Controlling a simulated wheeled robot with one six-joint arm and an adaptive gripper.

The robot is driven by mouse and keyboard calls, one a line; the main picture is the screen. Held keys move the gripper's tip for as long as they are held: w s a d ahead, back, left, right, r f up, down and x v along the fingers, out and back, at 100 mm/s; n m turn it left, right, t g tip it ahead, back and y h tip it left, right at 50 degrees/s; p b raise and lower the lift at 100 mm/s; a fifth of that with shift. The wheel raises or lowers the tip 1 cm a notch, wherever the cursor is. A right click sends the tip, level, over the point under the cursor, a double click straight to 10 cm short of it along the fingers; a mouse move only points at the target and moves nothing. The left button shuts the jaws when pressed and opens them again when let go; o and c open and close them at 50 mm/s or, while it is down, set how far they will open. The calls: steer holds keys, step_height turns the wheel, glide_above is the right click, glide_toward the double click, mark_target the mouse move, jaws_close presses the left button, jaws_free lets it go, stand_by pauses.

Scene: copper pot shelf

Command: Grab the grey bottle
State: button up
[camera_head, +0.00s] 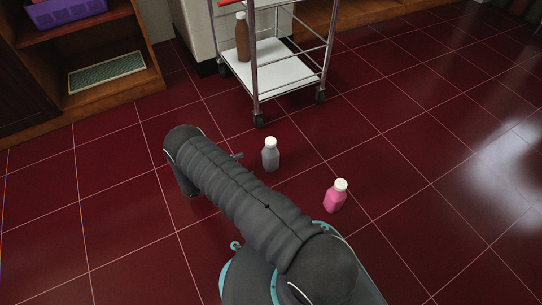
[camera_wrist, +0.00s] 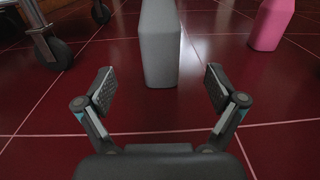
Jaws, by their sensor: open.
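The grey bottle (camera_head: 271,157) with a white cap stands upright on the dark red tiled floor in the head view. In the wrist view the grey bottle (camera_wrist: 160,45) stands straight ahead, just beyond the fingertips, and its top is cut off by the frame edge. My gripper (camera_wrist: 160,90) is open and empty, with one finger to each side of the bottle's line and a gap in front of it. In the head view my arm hides most of the gripper.
A pink bottle (camera_head: 335,197) with a white cap stands to the right; it also shows in the wrist view (camera_wrist: 271,22). A wheeled metal trolley (camera_head: 290,75) holding a brown bottle (camera_head: 242,40) is behind. A wooden shelf (camera_head: 110,95) is at the left. Floor on the right is clear.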

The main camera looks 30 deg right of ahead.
mark_target(264, 158)
steer(key=d, duration=0.5)
steer(key=shift+d, duration=0.4)
steer(key=shift+d+f, duration=0.15)
steer(key=shift+d, duration=1.2)
steer(key=shift+d+f, duration=0.1)
steer(key=shift+d, duration=1.25)
steer(key=c, duration=1.3)
